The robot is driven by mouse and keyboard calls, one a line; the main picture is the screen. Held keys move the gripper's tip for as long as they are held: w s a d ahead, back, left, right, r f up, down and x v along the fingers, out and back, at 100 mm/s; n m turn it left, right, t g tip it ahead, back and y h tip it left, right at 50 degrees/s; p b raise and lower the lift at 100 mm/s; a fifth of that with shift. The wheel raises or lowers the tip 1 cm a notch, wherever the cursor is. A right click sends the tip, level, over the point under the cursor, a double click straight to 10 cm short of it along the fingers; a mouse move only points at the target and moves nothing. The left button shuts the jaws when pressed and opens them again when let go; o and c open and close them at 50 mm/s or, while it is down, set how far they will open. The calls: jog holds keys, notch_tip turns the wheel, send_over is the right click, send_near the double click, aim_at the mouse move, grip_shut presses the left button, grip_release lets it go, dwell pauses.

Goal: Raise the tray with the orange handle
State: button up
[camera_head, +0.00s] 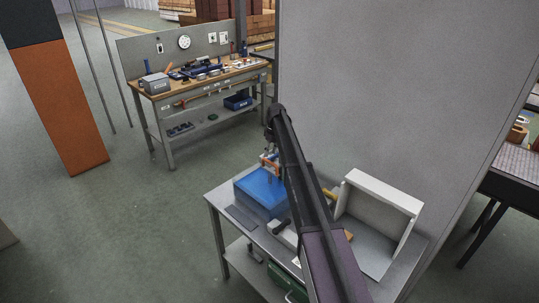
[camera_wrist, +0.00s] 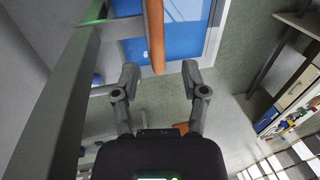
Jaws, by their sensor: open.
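The tray (camera_wrist: 190,46) shows at the top of the wrist view as a blue surface with a pale rim. Its orange handle (camera_wrist: 155,38) is a bar running down from the top edge. My gripper (camera_wrist: 160,76) is open and empty, with one finger on each side of the handle's near end. I cannot tell whether either finger touches it. In the head view a blue box-like body (camera_head: 260,190) stands on the grey workbench, with a small orange part (camera_head: 268,161) above it. My arm hides much of that spot and my gripper there.
The grey workbench (camera_head: 226,203) also holds a white open box (camera_head: 374,240) on the right. A large grey panel (camera_head: 370,90) stands behind it. A second bench (camera_head: 205,85) with tools stands at the back left. Green floor is free at left.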

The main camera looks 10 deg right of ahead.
jog(key=shift+w+d+r+p, duration=0.5)
jog(key=shift+d+r+p, duration=0.35)
jog(key=shift+r+p, duration=4.5)
jog(key=s+f+m+t+b, duration=0.1)
jog(key=s+f+b, duration=0.4)
jog(key=s, duration=0.5)
jog(key=s+a+f+m+t+h+b, duration=0.1)
jog(key=s+f+b, duration=0.4)
jog(key=s, duration=0.5)
jog(key=s+a+f+m+t+b, duration=0.1)
jog(key=s+f+b, duration=0.5)
jog(key=s, duration=0.4)
jog(key=shift+s+m+b, duration=0.35)
jog(key=shift+s+m, duration=0.05)
jog(key=w+r+n+g+p, duration=0.1)
jog(key=w+r+p, duration=0.3)
jog(key=w, duration=0.6)
jog(key=w+d+r+n+g+p, duration=0.1)
jog(key=w+r+p, duration=0.4)
jog(key=w, duration=0.5)
jog(key=w+d+r+n+g+y+p, duration=0.1)
jog(key=w+r+p, duration=0.4)
jog(key=w, duration=0.6)
jog(key=shift+n, duration=0.4)
